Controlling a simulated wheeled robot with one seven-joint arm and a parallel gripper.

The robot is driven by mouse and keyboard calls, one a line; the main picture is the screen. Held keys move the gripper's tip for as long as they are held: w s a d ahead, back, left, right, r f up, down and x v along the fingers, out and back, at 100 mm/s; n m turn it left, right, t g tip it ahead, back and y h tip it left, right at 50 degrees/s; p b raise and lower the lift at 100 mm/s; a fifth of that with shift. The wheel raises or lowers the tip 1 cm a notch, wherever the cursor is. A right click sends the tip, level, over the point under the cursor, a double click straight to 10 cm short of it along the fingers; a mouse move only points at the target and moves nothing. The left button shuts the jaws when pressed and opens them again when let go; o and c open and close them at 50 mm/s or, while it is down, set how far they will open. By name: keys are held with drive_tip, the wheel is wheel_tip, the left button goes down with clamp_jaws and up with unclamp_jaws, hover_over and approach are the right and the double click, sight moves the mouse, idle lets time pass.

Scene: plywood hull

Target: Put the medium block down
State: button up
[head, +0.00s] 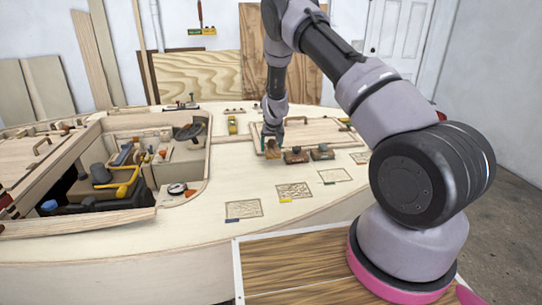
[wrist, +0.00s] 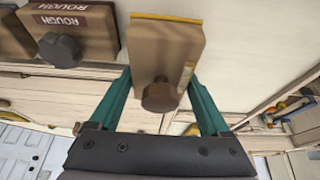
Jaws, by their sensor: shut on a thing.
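My gripper (head: 270,140) is shut on a wooden block, taken as the medium block (head: 272,151), just above or at the pale deck in the head view. In the wrist view, the medium block (wrist: 165,48) has a dark brown knob and yellow edging. It sits between the green fingers of my gripper (wrist: 160,82), slightly askew. No lettering shows on it. I cannot tell whether its underside touches the deck.
Two similar blocks stand to the right, a reddish one (head: 296,155) and a darker one (head: 322,152). In the wrist view, a block marked ROUGH (wrist: 75,28) is close by. Patterned panels with yellow (head: 293,190) and blue (head: 244,209) tags lie nearer. An open cockpit (head: 205,165) is left.

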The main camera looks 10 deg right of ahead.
drive_tip(key=shift+f, duration=1.95)
drive_tip(key=shift+f, duration=0.1)
drive_tip(key=o, duration=1.4)
drive_tip(key=shift+o, duration=0.2)
